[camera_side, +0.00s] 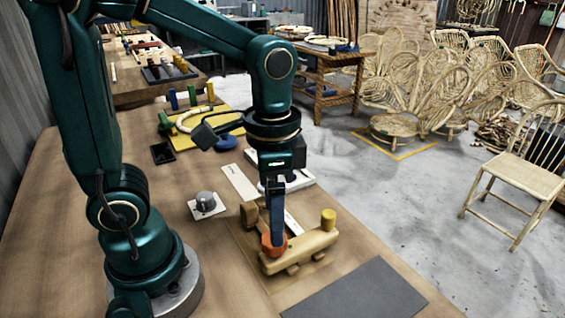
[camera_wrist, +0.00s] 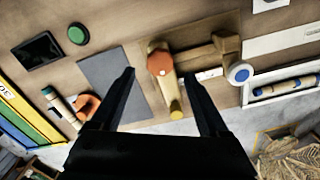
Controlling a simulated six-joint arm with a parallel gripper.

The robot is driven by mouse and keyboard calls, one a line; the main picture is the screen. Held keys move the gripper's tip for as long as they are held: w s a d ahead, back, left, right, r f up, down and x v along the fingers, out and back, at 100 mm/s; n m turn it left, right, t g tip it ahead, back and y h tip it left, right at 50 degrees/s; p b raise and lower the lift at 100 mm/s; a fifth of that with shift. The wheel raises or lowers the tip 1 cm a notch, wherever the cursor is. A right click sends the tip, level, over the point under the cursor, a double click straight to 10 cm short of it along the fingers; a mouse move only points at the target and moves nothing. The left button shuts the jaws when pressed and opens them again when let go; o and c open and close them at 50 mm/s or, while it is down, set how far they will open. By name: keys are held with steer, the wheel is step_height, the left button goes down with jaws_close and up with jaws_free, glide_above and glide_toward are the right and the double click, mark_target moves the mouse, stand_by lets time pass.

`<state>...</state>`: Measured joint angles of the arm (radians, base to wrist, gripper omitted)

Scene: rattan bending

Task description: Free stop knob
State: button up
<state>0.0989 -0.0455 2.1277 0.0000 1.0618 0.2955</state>
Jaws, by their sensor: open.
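An orange knob (camera_side: 273,244) sits on the end of a pale wooden jig (camera_side: 305,247) on the bench. The knob also shows in the wrist view (camera_wrist: 159,62), with a small white mark on top. My gripper (camera_wrist: 160,75) is open, with one finger on each side of the knob's end of the jig. In the side view my gripper (camera_side: 277,232) points down over the knob, and a finger covers part of it. I cannot tell whether the fingers touch it. A yellow peg (camera_side: 328,219) stands on the jig's other end.
A blue-and-white round part (camera_wrist: 239,72) ends the jig's cross bar in the wrist view. A dark grey mat (camera_side: 355,292) lies in front of the jig. A silver dome on a white plate (camera_side: 206,205) stands left of it. A yellow board (camera_side: 195,132) lies behind.

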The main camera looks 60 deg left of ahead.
steer(key=shift+f, duration=2.25)
jaws_close()
